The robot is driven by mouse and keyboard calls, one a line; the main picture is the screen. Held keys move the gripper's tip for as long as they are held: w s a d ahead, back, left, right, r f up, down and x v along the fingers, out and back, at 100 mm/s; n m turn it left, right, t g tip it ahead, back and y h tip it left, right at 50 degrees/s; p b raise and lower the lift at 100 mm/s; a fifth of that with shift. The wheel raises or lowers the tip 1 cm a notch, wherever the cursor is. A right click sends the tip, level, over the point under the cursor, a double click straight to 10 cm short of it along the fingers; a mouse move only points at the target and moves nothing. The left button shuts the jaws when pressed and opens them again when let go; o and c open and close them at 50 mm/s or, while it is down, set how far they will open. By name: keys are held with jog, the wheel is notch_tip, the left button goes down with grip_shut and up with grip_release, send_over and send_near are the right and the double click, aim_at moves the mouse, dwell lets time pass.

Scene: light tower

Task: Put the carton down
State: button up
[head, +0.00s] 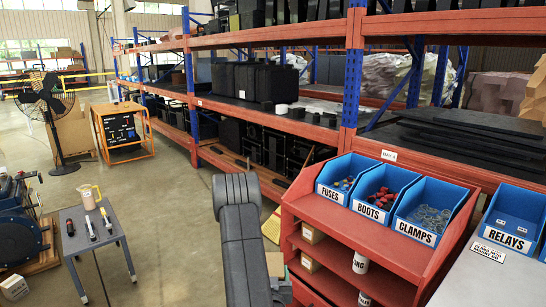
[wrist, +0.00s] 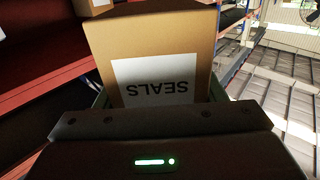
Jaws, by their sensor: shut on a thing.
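The carton (wrist: 152,40), brown cardboard with a white label reading SEALS, fills the upper middle of the wrist view. The label appears upside down there. My gripper (wrist: 160,97) is shut on the carton, with a greenish finger partly visible on each side of it. The carton's far side and whatever lies under it are hidden. In the head view my grey arm reaches forward beside the red shelf unit, and I cannot clearly make out the gripper or the held carton.
The red shelf unit (head: 345,240) holds small cartons (head: 312,233) on its lower shelves and blue bins (head: 342,178) labelled FUSES, BOOTS and CLAMPS on top. A RELAYS bin (head: 515,222) stands right. A small grey table (head: 93,228) with tools stands left. Floor between is clear.

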jog(key=r+p, duration=0.4)
jog(key=shift+w+r+p, duration=0.3)
jog(key=shift+r, duration=0.1)
jog(key=s+f, duration=0.5)
jog(key=f, duration=0.1)
